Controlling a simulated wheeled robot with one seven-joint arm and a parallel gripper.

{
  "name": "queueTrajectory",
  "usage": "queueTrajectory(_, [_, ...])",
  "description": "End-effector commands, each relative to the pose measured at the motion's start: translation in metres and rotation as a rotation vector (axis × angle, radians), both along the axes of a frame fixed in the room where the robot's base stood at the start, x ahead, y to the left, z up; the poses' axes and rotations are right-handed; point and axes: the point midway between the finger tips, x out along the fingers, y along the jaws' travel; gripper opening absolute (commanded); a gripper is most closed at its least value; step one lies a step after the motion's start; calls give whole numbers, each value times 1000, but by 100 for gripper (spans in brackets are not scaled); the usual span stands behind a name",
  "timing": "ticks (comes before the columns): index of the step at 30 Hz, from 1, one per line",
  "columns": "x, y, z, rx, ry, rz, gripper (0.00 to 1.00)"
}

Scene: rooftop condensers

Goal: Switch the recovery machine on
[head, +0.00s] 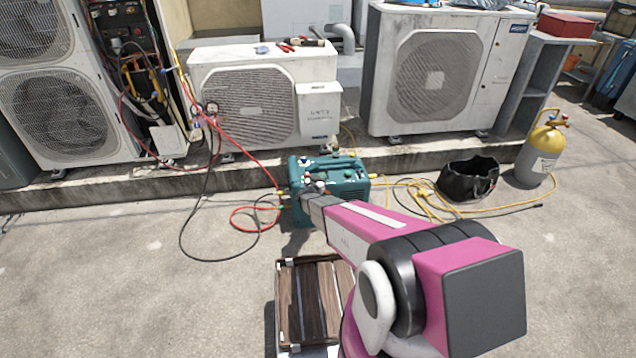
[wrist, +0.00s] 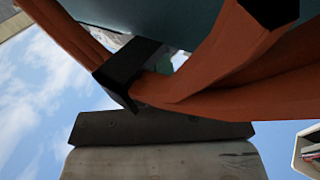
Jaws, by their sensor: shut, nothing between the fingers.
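The recovery machine is a teal box (head: 354,190) on the concrete in the middle of the head view, with a handle and small dark and light fittings on its top and front. My arm reaches in from the lower right and covers part of its front. My gripper (head: 308,196) is shut and empty, close in front of the machine's left part; I cannot tell whether it touches. In the wrist view the gripper (wrist: 160,128) shows dark at the bottom, with a teal surface (wrist: 165,18) above it. I cannot make out the switch or its position.
Orange bands with a black clip (wrist: 128,72) cross close before the wrist camera. Red and black hoses (head: 245,215) lie left of the machine, yellow hoses (head: 425,200) right. A black bag (head: 467,182) and yellow-topped cylinder (head: 537,155) stand right. A slatted wooden crate (head: 312,300) is in front.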

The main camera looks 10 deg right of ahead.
Motion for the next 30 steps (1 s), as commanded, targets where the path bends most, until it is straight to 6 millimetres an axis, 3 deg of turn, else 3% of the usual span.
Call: queueTrajectory(30, [4,-7,4,86,2,1,0])
